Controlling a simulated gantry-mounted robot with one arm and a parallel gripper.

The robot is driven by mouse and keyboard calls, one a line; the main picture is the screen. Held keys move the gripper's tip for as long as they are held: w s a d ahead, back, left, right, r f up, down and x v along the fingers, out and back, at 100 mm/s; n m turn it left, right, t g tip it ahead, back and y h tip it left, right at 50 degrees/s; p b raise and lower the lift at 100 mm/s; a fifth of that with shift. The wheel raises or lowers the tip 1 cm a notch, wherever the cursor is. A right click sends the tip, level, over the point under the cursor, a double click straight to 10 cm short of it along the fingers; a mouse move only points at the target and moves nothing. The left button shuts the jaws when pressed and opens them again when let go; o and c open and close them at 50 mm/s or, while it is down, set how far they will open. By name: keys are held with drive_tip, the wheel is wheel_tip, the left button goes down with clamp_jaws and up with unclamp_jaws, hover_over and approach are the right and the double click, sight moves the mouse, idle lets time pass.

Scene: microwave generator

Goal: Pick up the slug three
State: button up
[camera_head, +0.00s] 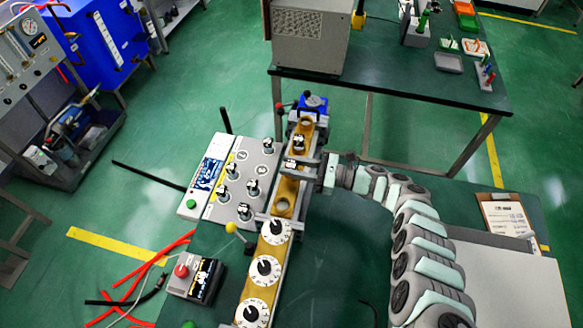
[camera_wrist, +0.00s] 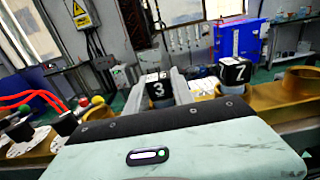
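The slug three, with a black cap marked with a white 3 (camera_wrist: 158,90), stands upright in the wrist view. In the head view a slug at the brass-coloured meter line (camera_head: 291,165) appears to be this one, partly covered by my gripper. My gripper (camera_head: 297,166) reaches in from the right, level, with one grey finger on each side of it. In the wrist view the fingers (camera_wrist: 160,94) flank the cap closely. The front of my gripper hides the slug's lower part, and I cannot tell whether the fingers touch it.
Slug 7 (camera_wrist: 236,72) stands close to the right in the wrist view. Several slugs stand on the grey panel (camera_head: 233,212) left of the line. White dials (camera_head: 264,268) lie along the line. A metal box (camera_head: 310,38) stands on the rear table.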

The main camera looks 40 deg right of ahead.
clamp_jaws()
drive_tip(key=shift+r, duration=0.15)
